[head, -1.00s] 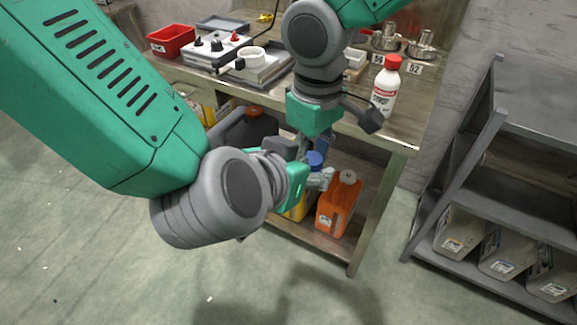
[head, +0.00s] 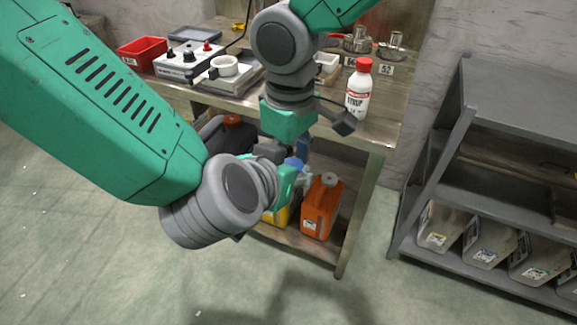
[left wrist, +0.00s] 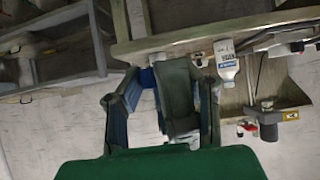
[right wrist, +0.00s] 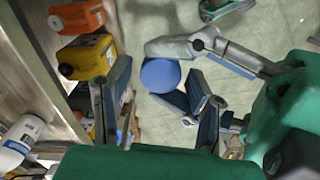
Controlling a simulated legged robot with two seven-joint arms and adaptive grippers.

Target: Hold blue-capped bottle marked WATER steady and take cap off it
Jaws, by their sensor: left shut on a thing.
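A blue cap (head: 293,164) shows at my left gripper (head: 288,180) in the head view. The cap also shows as a blue disc in the right wrist view (right wrist: 160,76). My left gripper is shut on the capped bottle; the bottle's body and marking are mostly hidden by the gripper. My right gripper (head: 302,147) is just above the cap, pointing down. In the right wrist view its two fingers are apart, with the cap seen between their tips (right wrist: 158,84); I cannot tell whether they touch it. In the left wrist view, a dark shape largely fills the space between the left fingers (left wrist: 163,98).
A bench (head: 380,135) stands close behind, with a red-capped SYRUP bottle (head: 358,92), a red bin (head: 142,54) and instruments. An orange jug (head: 320,207) and a yellow one (head: 278,215) stand on its lower shelf. A grey rack (head: 440,150) is at right; the front floor is clear.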

